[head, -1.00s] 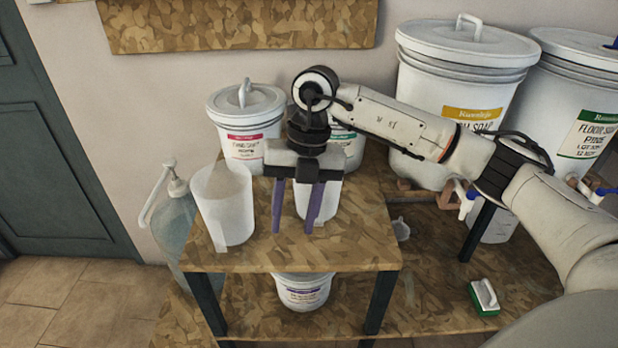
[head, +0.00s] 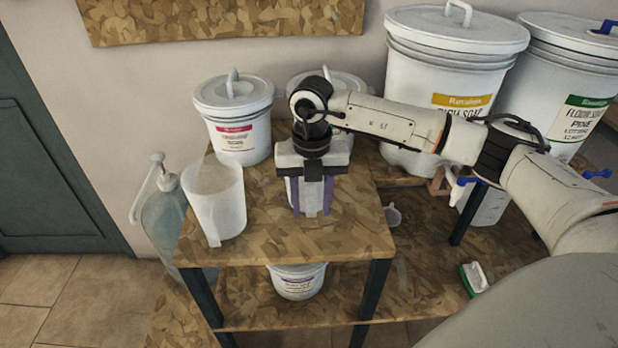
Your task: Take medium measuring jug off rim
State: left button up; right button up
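The medium measuring jug (head: 311,192), a whitish cup, stands upright on the raised wooden table. My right gripper (head: 311,213) points straight down over it. Its two purple fingers are apart and overlap the jug's left and right parts in the picture. I cannot tell whether they touch its wall. The gripper body hides the jug's rim. A larger translucent jug (head: 216,200) stands to the left near the table's edge. A smaller jug (head: 393,215) is lower down, right of the table. My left gripper is not in view.
A red-label drum (head: 233,130) and another lidded drum (head: 345,85) stand behind the gripper. Yellow-label (head: 450,70) and green-label (head: 565,90) drums stand at right. A pump bottle (head: 165,215) is left of the table. The table's front (head: 290,245) is clear.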

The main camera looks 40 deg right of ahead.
jog(key=shift+f, duration=1.1)
grip_shut()
dwell(0.6)
